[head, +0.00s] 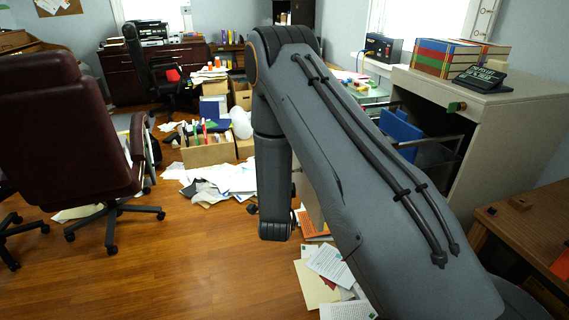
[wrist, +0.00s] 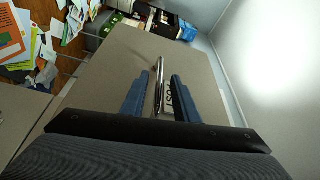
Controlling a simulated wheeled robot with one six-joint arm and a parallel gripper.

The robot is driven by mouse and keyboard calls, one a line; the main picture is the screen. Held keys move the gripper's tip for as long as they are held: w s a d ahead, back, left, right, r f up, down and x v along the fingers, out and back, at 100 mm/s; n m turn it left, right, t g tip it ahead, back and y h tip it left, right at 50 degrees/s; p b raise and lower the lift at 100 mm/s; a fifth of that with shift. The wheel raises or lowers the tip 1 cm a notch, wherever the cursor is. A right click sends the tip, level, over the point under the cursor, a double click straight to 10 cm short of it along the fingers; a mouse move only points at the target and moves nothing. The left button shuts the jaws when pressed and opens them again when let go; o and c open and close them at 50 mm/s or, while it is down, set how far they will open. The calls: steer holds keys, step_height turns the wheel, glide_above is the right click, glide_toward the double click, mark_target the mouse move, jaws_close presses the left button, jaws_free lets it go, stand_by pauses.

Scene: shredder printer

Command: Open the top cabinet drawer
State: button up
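In the wrist view, a flat grey-beige drawer front (wrist: 110,85) fills the middle. A slim metal handle (wrist: 160,68) stands out from it. A white label (wrist: 170,100) with dark lettering is partly hidden beside the handle. My gripper (wrist: 159,77) is open, with its two blue fingers on either side of the handle and a small gap visible on each side. The drawer front looks closed, though its edges are only partly visible. In the head view my arm hides the gripper and the handle.
A tall pale cabinet (head: 500,115) at the right carries books (head: 445,57) and a dark device (head: 483,79). Papers (head: 222,180) litter the floor. A maroon office chair (head: 65,120) is at left; open wooden floor (head: 150,260) lies in front.

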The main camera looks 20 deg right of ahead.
steer(key=shift+v, duration=2.2)
steer(key=s+a+r+n+g+y, duration=0.1)
steer(key=s+r+n+g+y, duration=0.2)
steer(key=s+n+g, duration=0.5)
steer(key=s+a+r+n+g+y, duration=0.2)
steer(key=s+n+g, duration=0.7)
steer(key=s, duration=1.5)
step_height(320, 180, up, 3)
steer(key=n+y, duration=0.2)
steer(key=n, duration=0.1)
steer(key=shift+a+r+p, duration=0.2)
steer(key=shift+a+p, duration=0.05)
steer(key=shift+p, duration=0.15)
